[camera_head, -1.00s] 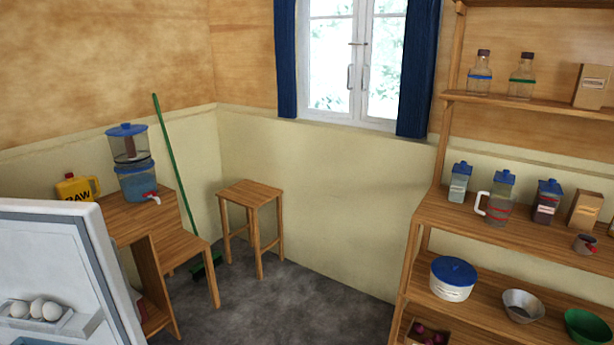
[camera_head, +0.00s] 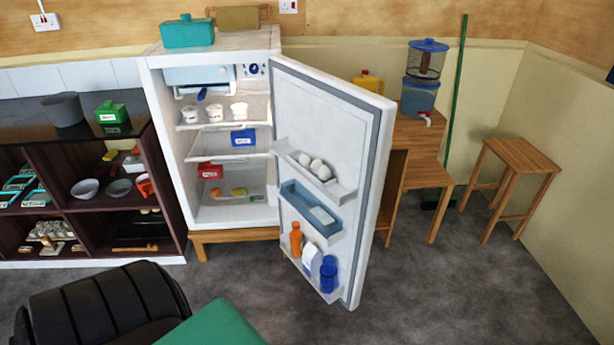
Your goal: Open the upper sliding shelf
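A white fridge (camera_head: 232,215) stands at the back, left of centre, with its door (camera_head: 345,130) swung wide open to the right. Inside are several shelves. The upper shelf (camera_head: 222,122) holds white cups (camera_head: 214,112) and lies below a freezer compartment (camera_head: 198,75). A middle shelf (camera_head: 225,157) holds a blue box (camera_head: 243,138). I cannot tell from this view which shelf slides or how far any is pulled out. Neither of my grippers shows in the view.
A dark shelf unit (camera_head: 62,175) with a black top stands left of the fridge. A wooden stand with a water dispenser (camera_head: 420,95) and a stool (camera_head: 522,158) are to the right. A black padded seat (camera_head: 100,305) and a green surface (camera_head: 215,325) are in front. Grey floor is clear at right.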

